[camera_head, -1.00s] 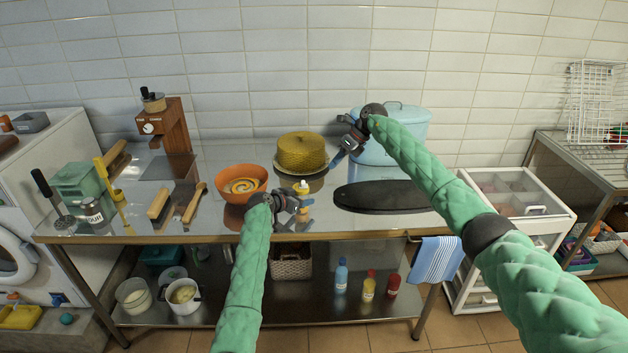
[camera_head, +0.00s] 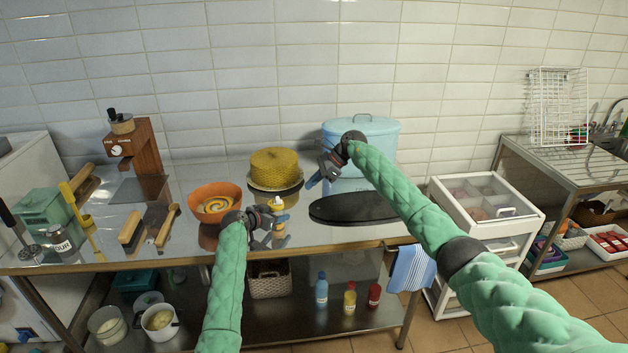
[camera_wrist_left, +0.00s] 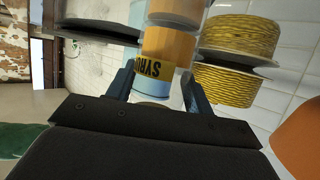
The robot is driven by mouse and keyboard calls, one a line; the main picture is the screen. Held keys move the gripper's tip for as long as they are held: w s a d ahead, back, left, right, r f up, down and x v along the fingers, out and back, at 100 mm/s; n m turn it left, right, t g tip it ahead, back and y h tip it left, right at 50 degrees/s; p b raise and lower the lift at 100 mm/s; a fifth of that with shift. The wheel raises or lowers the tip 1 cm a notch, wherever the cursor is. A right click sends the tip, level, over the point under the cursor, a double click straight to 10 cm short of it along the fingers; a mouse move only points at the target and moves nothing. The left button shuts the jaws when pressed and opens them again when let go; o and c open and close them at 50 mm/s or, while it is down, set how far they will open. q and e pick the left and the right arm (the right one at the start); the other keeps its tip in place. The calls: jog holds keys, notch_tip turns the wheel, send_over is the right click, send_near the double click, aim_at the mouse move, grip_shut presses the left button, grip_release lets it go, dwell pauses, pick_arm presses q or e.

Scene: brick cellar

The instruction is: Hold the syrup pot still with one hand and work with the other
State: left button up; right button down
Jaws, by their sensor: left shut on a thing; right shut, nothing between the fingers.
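The syrup pot (camera_head: 277,203) is a small yellow-orange pot with a pale top, standing upright near the front edge of the steel table. In the left wrist view its label (camera_wrist_left: 154,68) reads "SYRU", the rest cut off. My left gripper (camera_head: 279,224) is shut on the pot, its fingers on either side in the left wrist view (camera_wrist_left: 158,88). My right gripper (camera_head: 314,181) is shut and empty, in the air behind and right of the pot, between the cake and the dark oval board.
A yellow cake (camera_head: 275,167) on a plate stands behind the pot. An orange bowl (camera_head: 236,193) stands to its left, and the dark oval board (camera_head: 352,209) lies to its right. A pale blue tin (camera_head: 378,135) stands behind my right arm. Brushes (camera_head: 146,226) lie further left.

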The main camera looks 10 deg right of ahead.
aim_at(277, 198)
jog(key=shift+a+f, duration=0.7)
jog(key=shift+a, duration=0.65)
jog(key=shift+a+f, duration=0.75)
jog(key=shift+a, duration=0.6)
jog(key=shift+a+f, duration=0.7)
jog(key=shift+a, duration=0.65)
jog(key=shift+a, duration=1.45)
pick_arm(q)
jog(key=shift+d, duration=0.1)
pick_arm(e)
jog(key=shift+d, duration=0.5)
jog(key=d+f+v, duration=0.1)
jog(key=v, duration=1.1)
jog(key=shift+d+f, duration=0.25)
jog(key=shift+d, duration=0.15)
